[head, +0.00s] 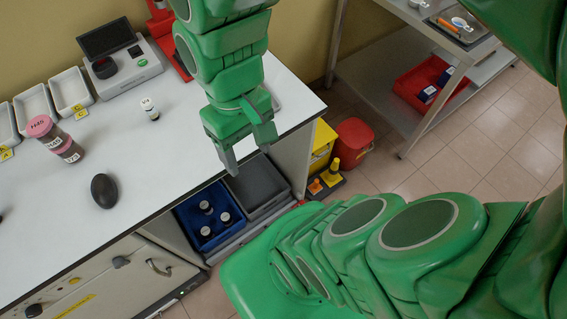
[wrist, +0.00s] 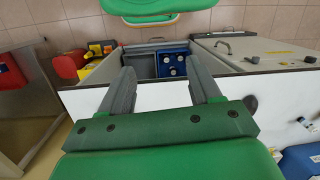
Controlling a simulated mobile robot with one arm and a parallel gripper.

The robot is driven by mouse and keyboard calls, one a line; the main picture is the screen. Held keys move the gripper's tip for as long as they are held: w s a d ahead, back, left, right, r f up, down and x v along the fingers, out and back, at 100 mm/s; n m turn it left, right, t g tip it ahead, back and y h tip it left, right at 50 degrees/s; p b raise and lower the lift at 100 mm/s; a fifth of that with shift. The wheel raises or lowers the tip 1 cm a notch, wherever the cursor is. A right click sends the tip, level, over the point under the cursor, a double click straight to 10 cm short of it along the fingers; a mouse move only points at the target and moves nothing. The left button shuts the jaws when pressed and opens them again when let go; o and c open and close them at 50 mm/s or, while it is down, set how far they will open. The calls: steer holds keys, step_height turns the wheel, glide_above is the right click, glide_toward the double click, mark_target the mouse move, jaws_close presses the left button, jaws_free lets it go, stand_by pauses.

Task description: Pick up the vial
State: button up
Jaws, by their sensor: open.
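A small vial (head: 151,113) with a white label stands upright on the white bench, left of my gripper in the head view. My gripper (head: 250,159) is open and empty near the bench's right end, apart from every vial. Its two fingers (wrist: 157,78) are spread in the wrist view.
A grey crate (head: 257,181) sits beside the blue one. A black mouse-like object (head: 104,190), pink-lidded jars (head: 40,128), white trays (head: 70,91) and an analyser (head: 125,68) stand on the bench. A metal trolley (head: 372,91) stands right.

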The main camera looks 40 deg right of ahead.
steer(key=w+n, duration=0.6)
steer(key=w, duration=0.4)
steer(key=n+t, duration=0.2)
steer(key=n, duration=1.7)
glide_above(151, 108)
steer(key=shift+h, duration=0.3)
steer(key=f, duration=1)
steer(key=shift+w+f, duration=0.15)
steer(key=shift+w, duration=0.25)
steer(key=shift+w+a+f+n, duration=0.2)
steer(key=shift+w+f+n, duration=0.15)
steer(key=shift+w, duration=0.1)
steer(key=shift+f, duration=0.25)
steer(key=shift+d+f, duration=0.15)
steer(key=shift+f, duration=3.5)
steer(key=c, duration=1.1)
